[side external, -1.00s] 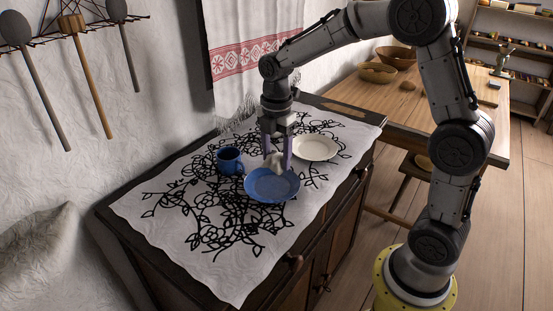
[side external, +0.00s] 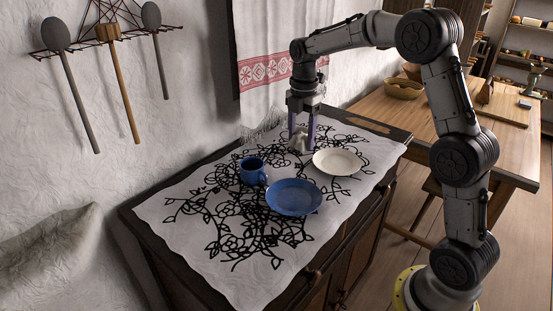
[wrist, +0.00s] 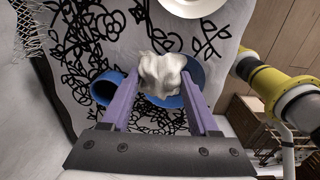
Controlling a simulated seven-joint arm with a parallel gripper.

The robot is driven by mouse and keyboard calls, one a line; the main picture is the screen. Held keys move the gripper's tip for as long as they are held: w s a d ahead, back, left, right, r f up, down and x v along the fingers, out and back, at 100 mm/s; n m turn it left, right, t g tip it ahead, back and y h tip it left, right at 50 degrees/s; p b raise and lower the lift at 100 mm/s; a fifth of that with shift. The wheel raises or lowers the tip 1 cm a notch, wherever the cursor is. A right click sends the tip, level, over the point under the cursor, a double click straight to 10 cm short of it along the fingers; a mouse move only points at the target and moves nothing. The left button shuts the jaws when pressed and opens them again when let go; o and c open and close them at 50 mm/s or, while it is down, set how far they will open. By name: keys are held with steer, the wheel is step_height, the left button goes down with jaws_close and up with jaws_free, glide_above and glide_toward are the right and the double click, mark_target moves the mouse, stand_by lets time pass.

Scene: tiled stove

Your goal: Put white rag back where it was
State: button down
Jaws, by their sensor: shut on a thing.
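The white rag (side external: 298,144) is a small crumpled bundle between the purple fingers of my gripper (side external: 302,146). My gripper is shut on it, pointing down near the back of the patterned cloth, behind the blue plate (side external: 294,198). The rag is left of and slightly behind the white plate (side external: 338,162). I cannot tell whether it touches the cloth. In the wrist view the rag (wrist: 163,72) bulges between the fingertips and hides part of the blue plate (wrist: 194,76). The blue mug (side external: 253,172) stands left of the blue plate.
The patterned cloth (side external: 200,255) covers a dark wooden cabinet (side external: 310,282). A red-and-white towel (side external: 262,72) hangs on the wall behind my gripper. The cloth's front left area is clear. A wooden table (side external: 385,112) with bowls stands at the back right.

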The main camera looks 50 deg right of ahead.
steer(key=w+d+f, duration=0.2)
steer(key=w+f, duration=0.1)
steer(key=w, duration=0.4)
glide_above(276, 162)
steer(key=s, duration=0.1)
steer(key=f, duration=0.5)
steer(key=shift+a, duration=0.25)
steer(key=shift+w+d+f, duration=0.1)
steer(key=shift+w+f, duration=0.4)
steer(key=shift+f, duration=1.5)
steer(key=shift+f, duration=0.15)
steer(key=shift+c, duration=0.7)
jaws_free()
